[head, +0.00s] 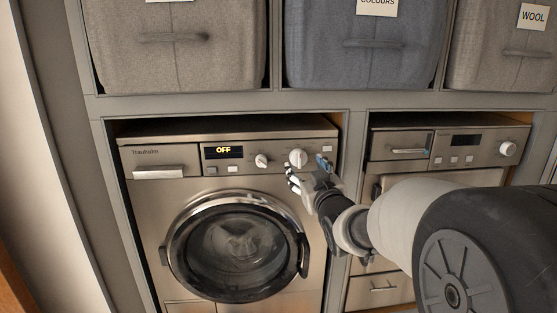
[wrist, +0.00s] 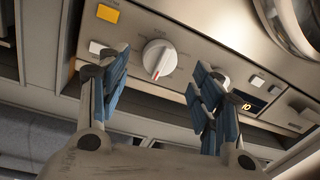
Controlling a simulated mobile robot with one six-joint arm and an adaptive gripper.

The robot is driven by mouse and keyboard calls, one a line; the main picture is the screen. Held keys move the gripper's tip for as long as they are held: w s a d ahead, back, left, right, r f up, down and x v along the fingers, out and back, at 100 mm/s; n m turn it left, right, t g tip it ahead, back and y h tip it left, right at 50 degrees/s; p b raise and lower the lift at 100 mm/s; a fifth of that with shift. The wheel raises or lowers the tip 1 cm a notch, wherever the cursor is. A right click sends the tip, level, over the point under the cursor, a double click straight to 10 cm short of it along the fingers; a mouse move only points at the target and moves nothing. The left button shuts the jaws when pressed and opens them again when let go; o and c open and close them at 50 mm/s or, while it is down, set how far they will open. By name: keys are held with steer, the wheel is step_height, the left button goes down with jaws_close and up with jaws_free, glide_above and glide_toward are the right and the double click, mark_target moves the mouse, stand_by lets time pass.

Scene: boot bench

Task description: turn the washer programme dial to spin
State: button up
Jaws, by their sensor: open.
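The washer (head: 180,220) stands at the left with its round door shut, and its display (head: 223,151) reads OFF. The large round programme dial (head: 298,158) is on its control panel, right of a smaller knob (head: 261,160). My gripper (head: 308,170) is open just below and right of the dial. In the wrist view its blue-padded fingers (wrist: 160,78) are on either side of the dial's line, apparently not touching it. The right finger partly hides the smaller knob.
An orange button (wrist: 108,13) and a pale button (wrist: 99,48) sit beside the dial. A second appliance (head: 458,150) with its own knob stands to the right. Fabric bins (head: 365,50) fill the shelf above. A frame post separates the appliances.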

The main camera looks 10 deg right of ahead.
mark_target(301, 162)
steer(key=shift+w+a+p, duration=0.15)
steer(key=shift+w+p, duration=0.05)
steer(key=shift+w, duration=0.95)
steer(key=shift+w+a+p, duration=0.1)
steer(key=shift+w+p, duration=0.05)
steer(key=shift+w, duration=0.95)
steer(key=c, duration=1.1)
steer(key=shift+o, duration=0.2)
